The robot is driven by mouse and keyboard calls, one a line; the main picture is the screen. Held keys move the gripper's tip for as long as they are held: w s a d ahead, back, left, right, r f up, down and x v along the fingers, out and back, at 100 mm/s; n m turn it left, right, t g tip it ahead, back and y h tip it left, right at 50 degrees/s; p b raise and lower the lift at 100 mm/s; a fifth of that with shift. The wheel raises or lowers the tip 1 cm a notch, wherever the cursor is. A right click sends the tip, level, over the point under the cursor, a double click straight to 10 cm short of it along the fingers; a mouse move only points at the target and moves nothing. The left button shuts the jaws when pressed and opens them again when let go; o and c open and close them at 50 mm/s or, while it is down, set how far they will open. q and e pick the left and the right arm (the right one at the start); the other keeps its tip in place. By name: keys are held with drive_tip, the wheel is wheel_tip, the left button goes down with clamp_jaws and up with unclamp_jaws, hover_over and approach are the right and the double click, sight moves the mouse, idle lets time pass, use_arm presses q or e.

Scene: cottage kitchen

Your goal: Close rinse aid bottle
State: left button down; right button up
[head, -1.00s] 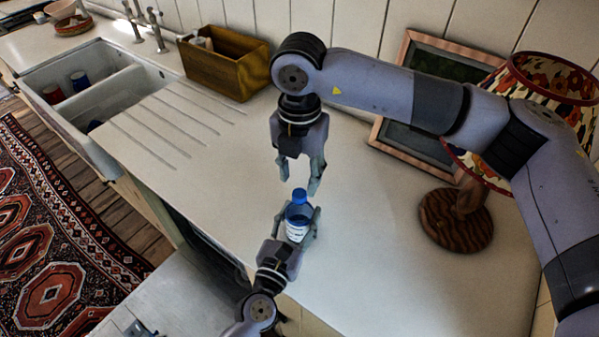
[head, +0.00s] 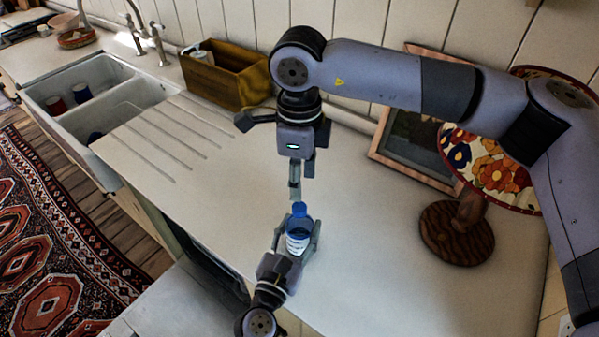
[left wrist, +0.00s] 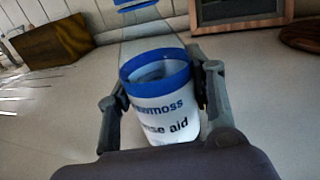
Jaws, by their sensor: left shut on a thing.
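I cannot tell how tightly the cap sits. My left gripper (head: 299,234) is shut on the bottle, a finger on each side. My right gripper (head: 298,182) points down just above the cap, its fingertips close to it. Its fingers are nearly in line from this angle, so their opening is unclear.
A wooden box (head: 226,75) stands at the wall, left of my right gripper. A picture frame (head: 413,178) leans on the wall, and a lamp with a round wooden base (head: 457,235) stands at right. A double sink (head: 105,95) is at left. The counter around the bottle is clear.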

sight(300, 206)
drive_tip(key=n, duration=0.4)
drive_tip(key=shift+r, duration=0.3)
drive_tip(key=shift+f, duration=0.1)
drive_tip(key=shift+f, duration=3.9)
drive_tip(key=shift+c, duration=0.2)
clamp_jaws()
drive_tip(key=shift+o, duration=0.9)
unclamp_jaws()
drive_tip(key=shift+r, duration=0.1)
